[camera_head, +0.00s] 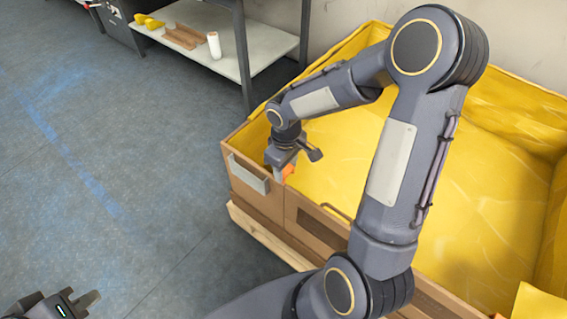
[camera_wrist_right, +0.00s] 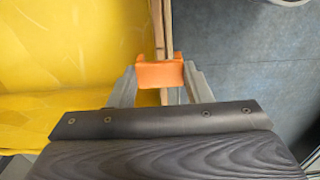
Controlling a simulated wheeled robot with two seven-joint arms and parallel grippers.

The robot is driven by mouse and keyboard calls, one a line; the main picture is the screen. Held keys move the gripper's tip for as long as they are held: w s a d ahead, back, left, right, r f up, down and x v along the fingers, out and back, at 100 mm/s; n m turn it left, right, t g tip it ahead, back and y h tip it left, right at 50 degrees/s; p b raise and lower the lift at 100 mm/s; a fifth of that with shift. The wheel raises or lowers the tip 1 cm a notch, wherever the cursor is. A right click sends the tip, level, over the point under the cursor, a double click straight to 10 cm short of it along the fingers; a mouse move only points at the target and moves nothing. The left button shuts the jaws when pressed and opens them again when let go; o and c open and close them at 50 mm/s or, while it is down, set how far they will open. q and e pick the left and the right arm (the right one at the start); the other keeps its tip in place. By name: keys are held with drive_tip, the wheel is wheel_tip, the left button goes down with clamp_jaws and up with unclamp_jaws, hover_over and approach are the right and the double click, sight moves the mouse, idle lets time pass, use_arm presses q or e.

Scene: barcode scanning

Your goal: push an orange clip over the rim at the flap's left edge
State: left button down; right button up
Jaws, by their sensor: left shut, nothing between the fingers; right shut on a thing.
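An orange clip (camera_wrist_right: 160,75) is between the fingers of my right gripper (camera_wrist_right: 158,82), which is shut on it. In the right wrist view the clip is over the line of the box rim (camera_wrist_right: 155,30), with yellow liner on one side and floor on the other. I cannot tell how far down it sits. In the head view my right gripper (camera_head: 284,170) is at the box's near left rim, and the clip (camera_head: 289,171) partly shows beside it. My left gripper (camera_head: 82,301) is shut and empty at the bottom left.
The large box is lined with yellow sheet (camera_head: 350,140) and stands on a wooden pallet (camera_head: 262,236). A grey holder (camera_head: 248,173) is on its front wall. A shelf (camera_head: 232,55) stands behind. The floor at left is clear.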

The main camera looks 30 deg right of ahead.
sight(286, 185)
drive_tip(key=shift+f+b, duration=2.8)
drive_tip(key=shift+f, duration=0.55)
drive_tip(key=o, duration=1)
drive_tip(key=shift+o, duration=0.2)
wheel_tip(286, 185, up, 7)
drive_tip(key=p, duration=0.2)
drive_tip(key=shift+p, duration=0.3)
drive_tip(key=shift+r, duration=0.45)
